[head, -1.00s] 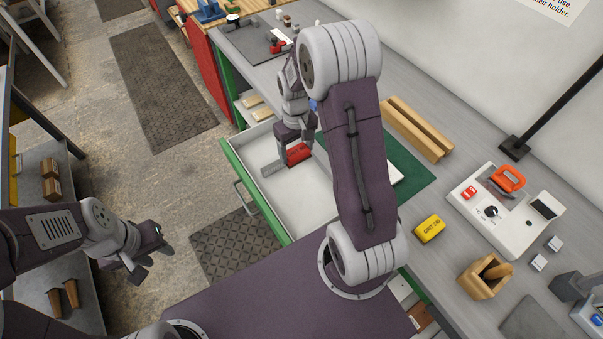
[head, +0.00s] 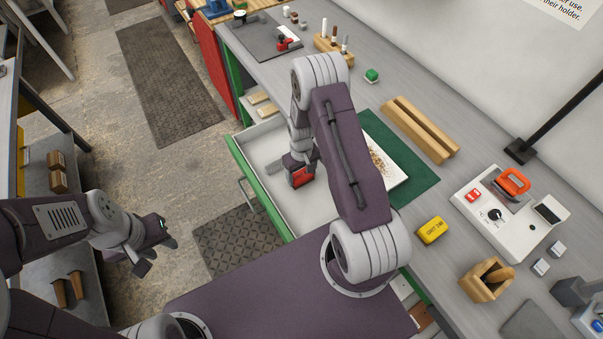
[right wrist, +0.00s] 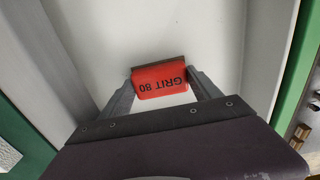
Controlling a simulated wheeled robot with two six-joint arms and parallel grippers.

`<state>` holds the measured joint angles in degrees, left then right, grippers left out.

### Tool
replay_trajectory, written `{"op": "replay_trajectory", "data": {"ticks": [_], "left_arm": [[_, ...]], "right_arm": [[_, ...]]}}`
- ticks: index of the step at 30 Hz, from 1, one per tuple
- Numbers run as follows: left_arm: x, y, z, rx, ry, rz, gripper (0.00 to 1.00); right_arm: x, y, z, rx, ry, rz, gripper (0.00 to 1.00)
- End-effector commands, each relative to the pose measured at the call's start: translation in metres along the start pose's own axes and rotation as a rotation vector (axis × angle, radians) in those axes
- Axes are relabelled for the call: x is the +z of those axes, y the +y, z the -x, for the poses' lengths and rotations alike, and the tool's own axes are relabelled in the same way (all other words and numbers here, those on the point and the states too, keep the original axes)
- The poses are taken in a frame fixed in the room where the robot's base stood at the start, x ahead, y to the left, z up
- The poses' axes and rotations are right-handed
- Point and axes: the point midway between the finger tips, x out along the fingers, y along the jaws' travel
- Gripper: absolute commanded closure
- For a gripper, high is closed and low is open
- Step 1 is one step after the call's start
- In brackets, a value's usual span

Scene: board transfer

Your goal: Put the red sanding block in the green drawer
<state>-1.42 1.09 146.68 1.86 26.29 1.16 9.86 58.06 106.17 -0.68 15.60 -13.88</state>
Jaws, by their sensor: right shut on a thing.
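The red sanding block (head: 302,178), marked GRIT 80, is held between the fingers of my right gripper (head: 291,168). In the right wrist view the red block (right wrist: 160,80) sits between the two fingertips (right wrist: 161,84), with the pale drawer interior behind it. The green drawer (head: 258,189) is pulled open, with a white, empty-looking inside; the block is over or inside it, and its height above the floor is hard to tell. My left gripper (head: 147,250) is away at the left, over the floor; its finger gap is unclear.
On the bench are a green mat (head: 415,178) with a white board (head: 390,172), a wooden holder (head: 420,130), a yellow GRIT block (head: 432,230) and a white device (head: 510,210). A small green block (head: 371,76) stands near the wall. A shelf is at the left.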

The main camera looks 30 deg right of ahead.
Motion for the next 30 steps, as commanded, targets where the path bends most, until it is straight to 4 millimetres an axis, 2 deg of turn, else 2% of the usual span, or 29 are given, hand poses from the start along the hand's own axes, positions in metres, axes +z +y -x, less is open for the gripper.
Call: {"op": "replay_trajectory", "data": {"ticks": [7,8,9,17,21,23,30], "left_arm": [[0.000,0.000,-0.004,0.000,0.000,0.000,0.64],[0.001,0.000,-0.004,0.000,0.000,0.000,0.64],[0.000,0.000,-0.003,0.000,0.000,0.000,0.64],[0.000,0.000,-0.003,0.000,0.000,0.000,0.64],[0.000,0.000,0.000,0.000,0.000,0.000,0.64],[0.000,0.000,-0.001,0.000,0.000,0.000,0.64],[0.001,0.000,-0.005,0.000,0.000,0.000,0.64]], "right_arm": [[0.000,0.000,-0.004,0.000,0.000,0.000,0.60],[0.000,0.000,-0.004,0.000,-0.001,0.000,0.25],[0.000,0.000,-0.003,0.000,-0.001,0.000,0.19],[0.000,0.000,-0.003,0.000,-0.001,0.000,0.19],[0.000,0.000,0.004,0.000,0.001,0.000,0.19],[-0.001,0.000,0.012,0.001,0.002,0.000,0.19],[-0.001,0.000,0.060,0.001,0.005,0.000,0.19]]}}
